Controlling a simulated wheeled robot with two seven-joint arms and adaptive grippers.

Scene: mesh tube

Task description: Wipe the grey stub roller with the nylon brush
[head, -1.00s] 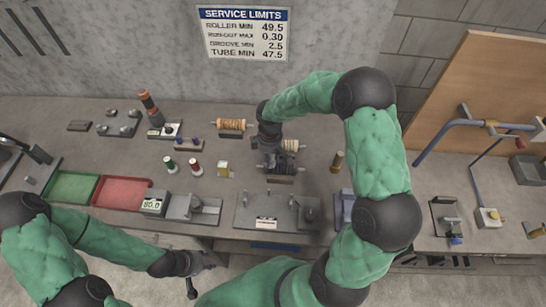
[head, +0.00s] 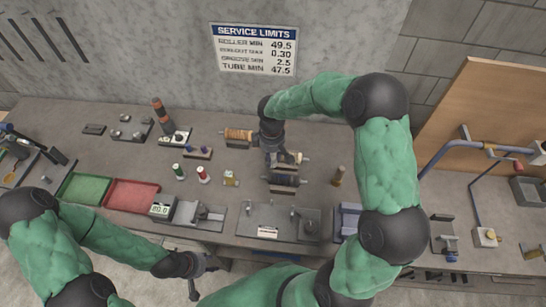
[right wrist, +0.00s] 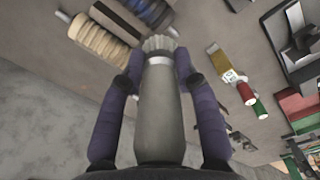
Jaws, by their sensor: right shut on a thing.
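The grey stub roller (head: 286,180) lies on a low stand near the middle of the bench in the head view. My right gripper (head: 276,158) is just behind it, over a cream roller (head: 294,158) that it partly hides. In the right wrist view my right gripper (right wrist: 158,80) is shut on the nylon brush (right wrist: 160,100), holding its grey handle. Its pale bristles point away from the wrist, near the cream roller (right wrist: 98,45). I cannot tell whether the bristles touch anything. My left gripper (head: 206,274) is open and empty in front of the bench.
An orange-brown roller (head: 238,134) lies behind and left. Green and red spools (head: 203,174) stand left of the rollers. A green tray (head: 84,188) and a red tray (head: 132,194) lie further left. A grey plate fixture (head: 262,220) is in front. A brass post (head: 338,176) stands right.

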